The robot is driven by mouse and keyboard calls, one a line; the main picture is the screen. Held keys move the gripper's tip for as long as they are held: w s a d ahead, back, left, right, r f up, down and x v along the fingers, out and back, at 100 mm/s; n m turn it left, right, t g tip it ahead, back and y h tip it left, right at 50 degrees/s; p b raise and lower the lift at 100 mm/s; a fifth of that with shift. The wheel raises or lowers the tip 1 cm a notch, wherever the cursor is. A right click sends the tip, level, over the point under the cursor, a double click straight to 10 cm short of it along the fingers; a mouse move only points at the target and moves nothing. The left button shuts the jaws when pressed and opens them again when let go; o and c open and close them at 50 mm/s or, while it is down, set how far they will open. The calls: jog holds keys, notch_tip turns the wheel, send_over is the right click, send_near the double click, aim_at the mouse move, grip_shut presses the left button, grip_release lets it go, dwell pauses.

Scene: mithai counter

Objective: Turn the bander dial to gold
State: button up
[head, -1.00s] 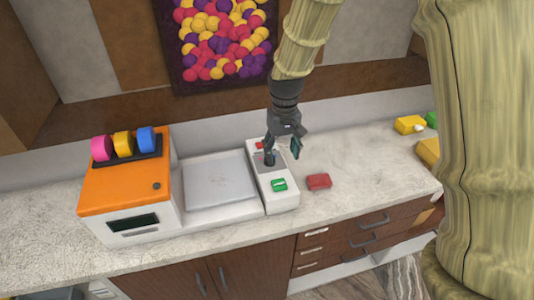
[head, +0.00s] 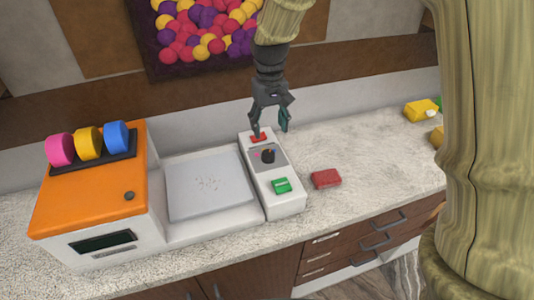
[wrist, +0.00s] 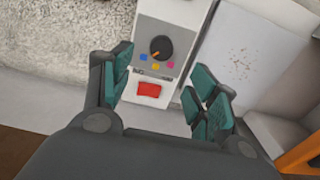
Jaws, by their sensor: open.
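The bander is an orange and white machine (head: 90,185) with a control panel (head: 289,205) at its right end. Its black dial (head: 267,156) stands on a grey patch between a red button (head: 258,138) and a green one (head: 281,185). In the wrist view the dial (wrist: 160,47) has an orange pointer line aimed down and left, towards the blue and gold dots; I cannot tell exactly where it stops. My gripper (head: 270,130) is open and empty, above the red-button end of the panel and clear of the dial. Its fingers (wrist: 160,72) frame the panel in the wrist view.
Pink, gold and blue ribbon rolls (head: 88,143) sit on top of the machine. A pale square plate (head: 208,185) lies left of the panel. A red block (head: 326,178) rests on the counter to its right. Yellow items (head: 420,110) lie farther right.

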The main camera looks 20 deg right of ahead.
aim_at(268, 154)
jog(key=shift+s+a+f+p, duration=0.1)
jog(key=shift+f+p, duration=0.75)
jog(key=shift+f, duration=1.8)
jog(key=shift+a+f+p, duration=0.1)
jog(key=shift+f+p, duration=0.75)
jog(key=shift+f, duration=1.8)
jog(key=c, duration=1)
